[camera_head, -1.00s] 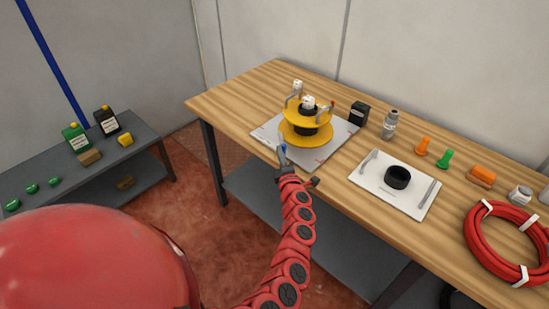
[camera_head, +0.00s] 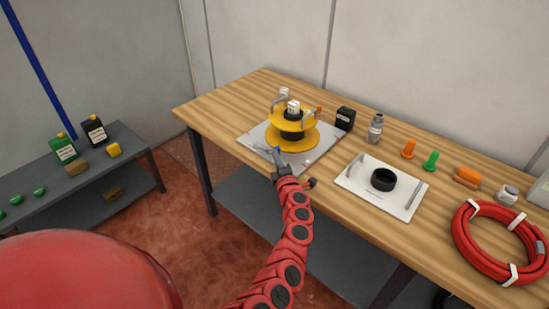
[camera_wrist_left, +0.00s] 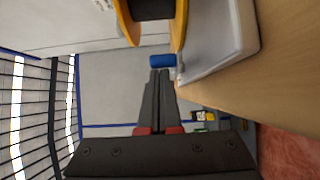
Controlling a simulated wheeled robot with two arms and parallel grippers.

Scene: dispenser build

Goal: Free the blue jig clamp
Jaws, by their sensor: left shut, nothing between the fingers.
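The yellow two-flange jig (camera_head: 292,142), with a black core and grey upper clamps, stands on a pale base plate (camera_head: 256,138) on the wooden table. The blue clamp part (camera_head: 277,150) is at the plate's near edge, beside the yellow lower flange. In the left wrist view it is a short blue cylinder (camera_wrist_left: 162,60) just beyond the fingertips. My left gripper (camera_head: 279,161) is shut and empty, its tips right at the blue part. I cannot tell whether they touch it. The fingers (camera_wrist_left: 160,74) also show together in the wrist view. My right gripper is out of view.
A white tray (camera_head: 351,186) with a black ring (camera_head: 383,180) lies right of the jig. A black box (camera_head: 345,118), a grey bottle (camera_head: 375,128) and a red hose coil (camera_head: 466,244) are also on the table. A low grey shelf (camera_head: 135,150) stands at left.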

